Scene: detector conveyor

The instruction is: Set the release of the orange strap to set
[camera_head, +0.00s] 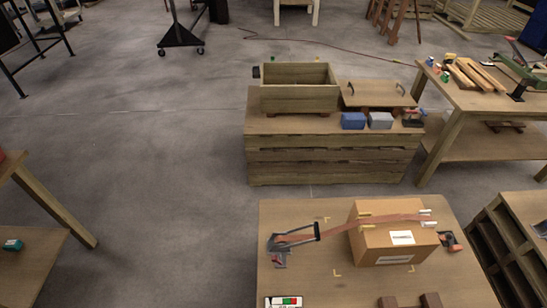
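The orange strap (340,229) runs from a grey ratchet buckle (278,246) on the left, over the top of a cardboard box (393,246), to the box's right side. The buckle has a black-ended handle (316,231) pointing right and a small red part (276,260) low on it. Whether that red part is the release, and its position, I cannot tell. The box carries white labels and yellow marks and stands on a wooden table (305,278). Neither of my grippers is in view.
A black-and-orange item (449,240) lies right of the box. A panel with white, green and red areas (283,302) is at the table's front left; dark brown blocks (431,300) are at its front. Behind, a wooden chest (330,158) holds an open crate (299,98).

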